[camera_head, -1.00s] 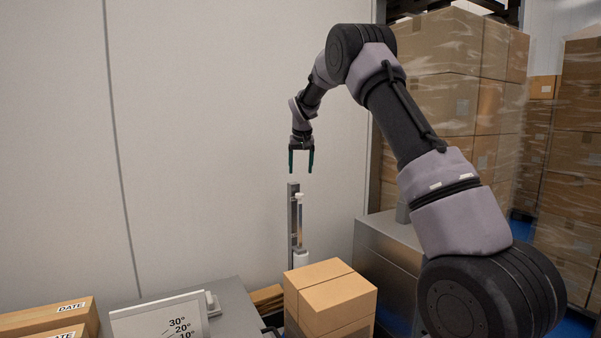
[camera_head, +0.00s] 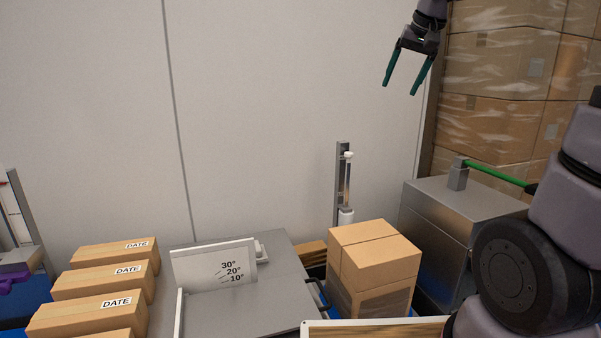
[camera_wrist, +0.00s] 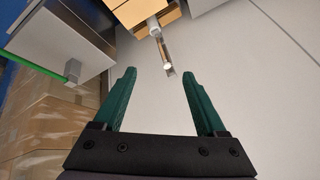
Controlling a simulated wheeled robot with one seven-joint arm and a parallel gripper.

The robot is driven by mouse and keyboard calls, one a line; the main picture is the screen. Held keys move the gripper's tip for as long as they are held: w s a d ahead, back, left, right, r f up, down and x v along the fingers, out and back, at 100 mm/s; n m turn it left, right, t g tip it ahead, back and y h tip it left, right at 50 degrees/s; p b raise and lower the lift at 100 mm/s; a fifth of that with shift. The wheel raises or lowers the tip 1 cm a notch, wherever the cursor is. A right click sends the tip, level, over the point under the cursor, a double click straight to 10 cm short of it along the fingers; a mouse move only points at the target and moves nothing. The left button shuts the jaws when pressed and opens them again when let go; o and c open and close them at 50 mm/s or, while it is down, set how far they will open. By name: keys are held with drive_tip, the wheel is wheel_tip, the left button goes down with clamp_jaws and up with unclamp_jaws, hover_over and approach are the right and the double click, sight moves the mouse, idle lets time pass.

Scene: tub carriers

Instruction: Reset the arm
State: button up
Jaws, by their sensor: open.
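My gripper (camera_head: 404,75) hangs in the air at the upper right of the head view, in front of the pale wall. Its two green fingers are spread apart with nothing between them. In the wrist view my gripper (camera_wrist: 160,90) also shows open and empty, with floor, wall and boxes beyond the fingertips. Part of my arm shows at the right edge of the head view, and its upper links are out of the frame.
A cardboard box (camera_head: 372,259) stands below the gripper, beside a metal cabinet (camera_head: 436,225) with a green bar. An upright post (camera_head: 341,190) stands by the wall. Several DATE boxes (camera_head: 110,284) lie at left, near the angle plate (camera_head: 214,268). Wrapped boxes (camera_head: 500,90) are stacked behind.

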drive_tip(key=s+f, duration=0.2)
drive_tip(key=s, duration=0.8)
drive_tip(key=s+f+m+t, duration=0.1)
drive_tip(key=s+f, duration=0.1)
drive_tip(key=s, duration=0.8)
drive_tip(key=shift+f, duration=0.3)
drive_tip(key=shift+s+d, duration=0.1)
